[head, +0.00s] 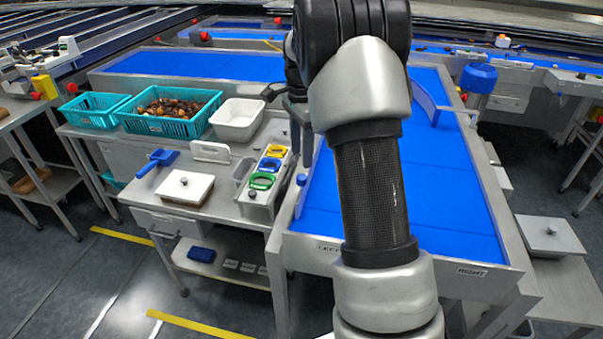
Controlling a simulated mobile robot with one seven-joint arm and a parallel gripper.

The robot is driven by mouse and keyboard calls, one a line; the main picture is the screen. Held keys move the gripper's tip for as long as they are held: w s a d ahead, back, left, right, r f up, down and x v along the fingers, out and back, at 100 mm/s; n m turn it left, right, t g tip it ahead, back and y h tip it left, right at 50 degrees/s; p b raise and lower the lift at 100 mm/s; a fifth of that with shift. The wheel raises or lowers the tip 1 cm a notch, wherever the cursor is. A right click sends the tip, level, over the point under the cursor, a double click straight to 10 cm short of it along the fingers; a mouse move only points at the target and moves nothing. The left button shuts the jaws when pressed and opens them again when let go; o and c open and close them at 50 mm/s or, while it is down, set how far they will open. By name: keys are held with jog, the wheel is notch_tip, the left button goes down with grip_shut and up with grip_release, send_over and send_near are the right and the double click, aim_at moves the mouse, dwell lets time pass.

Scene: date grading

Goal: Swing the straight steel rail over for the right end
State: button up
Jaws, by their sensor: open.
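The blue belt (450,200) has a LEFT label, partly covered, and a RIGHT label (471,272) on its near edge. A narrow upright strip with a blue knob (301,180) stands at the belt's left side near the LEFT end. It may be the straight steel rail, but my arm hides much of the belt's middle and I cannot tell for sure. My gripper (284,98) is partly hidden behind my arm. Its dark fingers show above the left side, apart from the strip, open, with nothing seen between them.
A curved blue guide (427,103) stands at the belt's right side. The belt's near right is clear.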

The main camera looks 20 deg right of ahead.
aim_at(302, 177)
notch_tip(302, 177, down, 7)
jog(key=shift+f, duration=0.15)
grip_shut()
dwell(0.4)
